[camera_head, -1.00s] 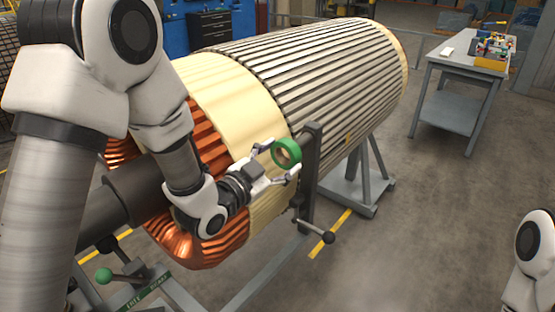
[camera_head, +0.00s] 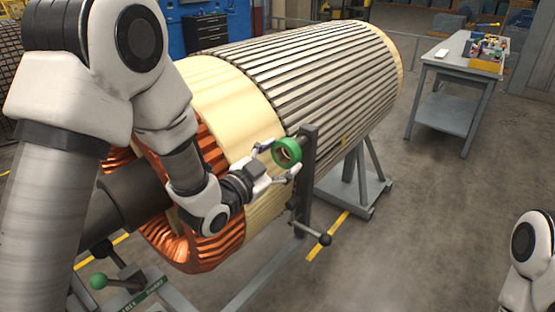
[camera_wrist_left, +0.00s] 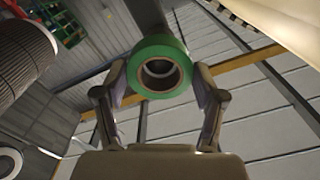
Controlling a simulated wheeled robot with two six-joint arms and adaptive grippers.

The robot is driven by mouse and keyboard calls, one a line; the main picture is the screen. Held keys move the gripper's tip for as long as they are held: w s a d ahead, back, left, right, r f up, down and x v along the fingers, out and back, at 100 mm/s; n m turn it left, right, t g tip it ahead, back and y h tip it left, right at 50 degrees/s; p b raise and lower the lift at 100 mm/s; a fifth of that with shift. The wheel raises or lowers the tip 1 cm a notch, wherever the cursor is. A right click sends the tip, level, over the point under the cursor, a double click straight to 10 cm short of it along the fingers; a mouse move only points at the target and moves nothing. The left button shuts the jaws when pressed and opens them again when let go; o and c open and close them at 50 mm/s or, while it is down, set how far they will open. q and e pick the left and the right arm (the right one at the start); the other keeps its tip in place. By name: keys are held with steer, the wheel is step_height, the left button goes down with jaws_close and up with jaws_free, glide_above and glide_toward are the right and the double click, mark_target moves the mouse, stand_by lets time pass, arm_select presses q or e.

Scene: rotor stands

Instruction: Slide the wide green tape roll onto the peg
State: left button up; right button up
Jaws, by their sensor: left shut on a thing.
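The wide green tape roll (camera_head: 278,158) is in my left gripper (camera_head: 282,163), which is shut on its outer rim from two sides. In the left wrist view, the roll (camera_wrist_left: 159,49) sits between the fingertips of my left gripper (camera_wrist_left: 160,80), its round hole facing the camera. The roll is just left of the dark upright post (camera_head: 305,190) and overlaps its edge in the head view. I cannot make out the peg; the roll and gripper may cover it. Whether the roll touches the post is unclear. My right gripper is out of view.
The large ribbed rotor (camera_head: 320,75) with copper windings lies on grey stands behind the post. A lever with a black knob (camera_head: 324,240) sticks out low on the post. A grey table (camera_head: 445,65) stands at the back right. Open floor lies to the right.

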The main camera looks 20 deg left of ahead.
arm_select(q)
steer(key=shift+w+d, duration=0.1)
steer(key=shift+w, duration=0.15)
stand_by(0.4)
steer(key=shift+x, duration=1.4)
steer(key=shift+w, duration=0.1)
steer(key=shift+w+d, duration=0.25)
steer(key=shift+w, duration=0.45)
steer(key=shift+w, duration=0.1)
steer(key=o, duration=1.2)
steer(key=shift+c, duration=0.2)
